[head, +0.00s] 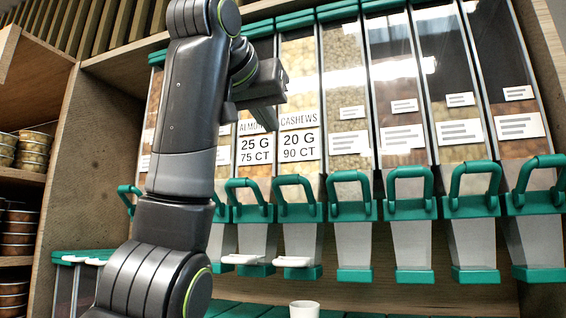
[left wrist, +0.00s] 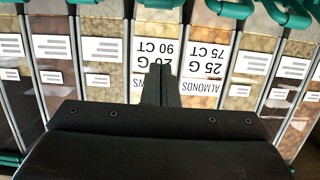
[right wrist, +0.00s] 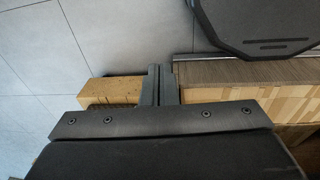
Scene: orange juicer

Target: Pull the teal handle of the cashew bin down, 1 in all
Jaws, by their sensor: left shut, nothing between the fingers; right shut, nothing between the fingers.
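The cashew bin (head: 299,165) is a tall clear dispenser labelled "CASHEWS 20 G 90 CT". Its teal handle (head: 296,211) is a loop standing up at the front below the label. My left gripper (head: 268,118) is shut and empty, above the handle and near the tops of the almond and cashew labels. In the left wrist view its fingers (left wrist: 160,72) overlap the upside-down cashew label (left wrist: 143,52). I cannot tell how far they are from the bin. My right gripper (right wrist: 160,70) is shut and empty, away from the bins, over the floor.
The almonds bin's handle (head: 247,212) stands close on the left, and more teal-handled bins (head: 409,205) line up on the right. A white cup (head: 304,309) stands below. Stacked bowls (head: 32,152) fill shelves at the left.

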